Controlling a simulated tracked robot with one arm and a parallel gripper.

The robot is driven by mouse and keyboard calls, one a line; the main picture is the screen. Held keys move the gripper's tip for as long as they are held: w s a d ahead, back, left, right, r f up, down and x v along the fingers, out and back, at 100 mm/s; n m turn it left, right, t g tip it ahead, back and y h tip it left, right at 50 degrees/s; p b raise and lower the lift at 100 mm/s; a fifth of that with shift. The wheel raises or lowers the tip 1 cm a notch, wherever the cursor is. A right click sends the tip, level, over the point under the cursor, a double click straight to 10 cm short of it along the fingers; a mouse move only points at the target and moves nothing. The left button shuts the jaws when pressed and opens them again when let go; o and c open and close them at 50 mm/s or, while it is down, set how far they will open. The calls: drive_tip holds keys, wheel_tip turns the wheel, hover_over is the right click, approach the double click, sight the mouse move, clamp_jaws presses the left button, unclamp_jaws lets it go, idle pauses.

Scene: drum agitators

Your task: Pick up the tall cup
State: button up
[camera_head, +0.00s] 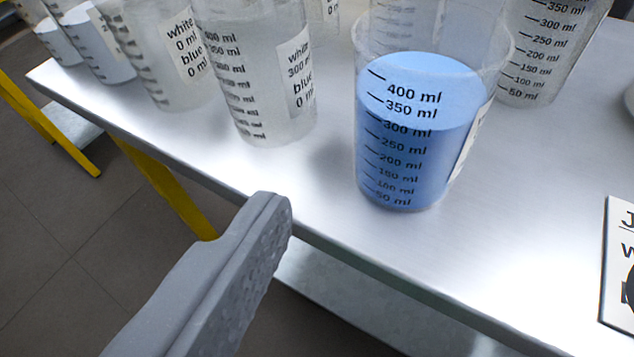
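Several clear graduated cups stand upright on a metal table (330,215). I cannot tell from this view which cup is the tall one. One finger of my gripper (268,215) shows at the lower left, in front of the table edge and apart from the cups. Its textured inner face is bare. The other finger is out of view.
More cups line the left, including another labelled cup (165,55) and a cup with pale liquid (98,45). A clear cup (545,55) stands at the back right. A printed card (618,265) lies at the right edge. The table between the blue cup and card is clear.

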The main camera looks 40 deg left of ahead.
sight(425, 147)
drive_tip(key=x, duration=0.4)
drive_tip(key=b+x, duration=0.1)
drive_tip(key=x, duration=0.3)
drive_tip(key=shift+w+a+f, duration=0.1)
drive_tip(key=shift+a+f, duration=0.2)
drive_tip(key=shift+f, duration=0.05)
drive_tip(key=shift+f+b+x, duration=0.25)
drive_tip(key=shift+b+x, duration=0.25)
drive_tip(key=shift+x, duration=2.15)
drive_tip(key=shift+s+a, duration=0.2)
drive_tip(key=shift+s, duration=0.05)
drive_tip(key=c, duration=1.3)
